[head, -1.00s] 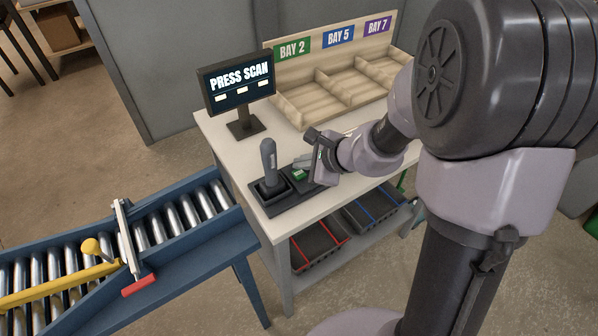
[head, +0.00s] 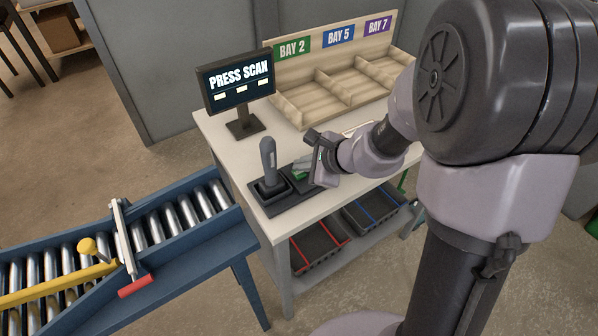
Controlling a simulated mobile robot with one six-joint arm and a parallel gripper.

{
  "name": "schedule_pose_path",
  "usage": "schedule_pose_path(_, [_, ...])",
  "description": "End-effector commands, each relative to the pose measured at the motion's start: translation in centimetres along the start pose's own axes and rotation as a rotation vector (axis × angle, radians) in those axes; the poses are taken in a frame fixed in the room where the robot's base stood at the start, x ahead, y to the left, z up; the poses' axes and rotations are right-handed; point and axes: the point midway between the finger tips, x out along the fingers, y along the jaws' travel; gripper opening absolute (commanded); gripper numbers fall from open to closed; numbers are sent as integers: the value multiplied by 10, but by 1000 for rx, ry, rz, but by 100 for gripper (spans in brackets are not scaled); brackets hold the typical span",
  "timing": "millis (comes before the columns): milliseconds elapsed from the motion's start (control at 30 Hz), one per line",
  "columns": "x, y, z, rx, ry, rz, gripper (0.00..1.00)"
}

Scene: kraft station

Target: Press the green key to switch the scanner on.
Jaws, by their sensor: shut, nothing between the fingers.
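The green key (head: 299,174) sits on a dark base plate on the white table, and is partly hidden by my gripper. My gripper (head: 308,170) is shut and empty, pointing down at the key from the right. I cannot tell whether its tips touch the key. The scanner (head: 268,164), a grey handheld shape, stands upright in a dark holder (head: 270,190) just left of the key.
A wooden sorter (head: 345,88) labelled BAY 2, BAY 5 and BAY 7 stands at the table's back. A blue roller conveyor (head: 190,245) with a yellow bar (head: 60,284) lies at left. Dark bins (head: 318,246) sit on the shelf below. The white tabletop (head: 222,150) is clear left of the holder.

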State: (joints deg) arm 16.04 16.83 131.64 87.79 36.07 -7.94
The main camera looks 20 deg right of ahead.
Motion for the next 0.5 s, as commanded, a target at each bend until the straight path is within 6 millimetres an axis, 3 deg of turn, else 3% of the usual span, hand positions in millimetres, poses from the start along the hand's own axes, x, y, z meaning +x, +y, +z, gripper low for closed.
schedule_pose_path(500, [4,3,-3,0,0,0,0])
